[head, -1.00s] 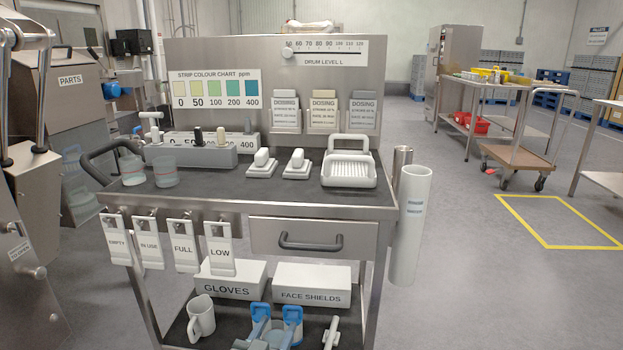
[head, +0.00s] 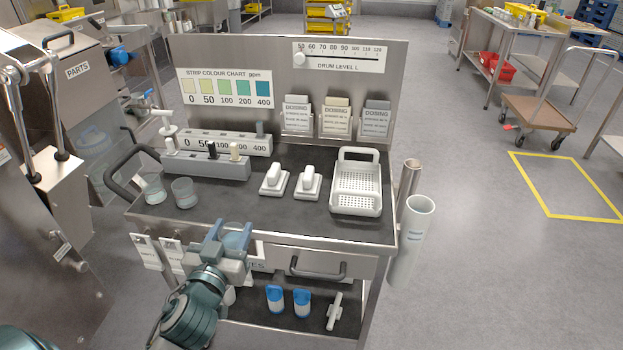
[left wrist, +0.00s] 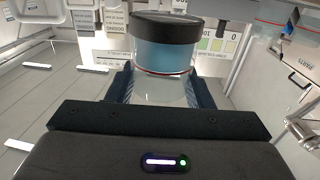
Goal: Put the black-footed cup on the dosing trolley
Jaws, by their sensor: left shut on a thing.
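My left gripper (head: 234,246) is shut on a clear, blue-tinted cup (head: 236,237). In the left wrist view, which is upside down, the cup (left wrist: 163,55) sits between the fingers, with a broad black foot and a thin red line. It looks roughly upright, foot down. In the head view the gripper hides its foot. The cup overlaps the front edge of the dosing trolley (head: 290,222); I cannot tell its exact height or distance from that edge. My right gripper is not in view.
Two clear cups (head: 183,193) stand at the trolley top's left end. Behind are a grey block with test pieces (head: 205,166), two white scoop-like pieces (head: 273,180) and a white basket (head: 356,190). The front middle of the top is clear. A drawer handle (head: 317,270) juts out below.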

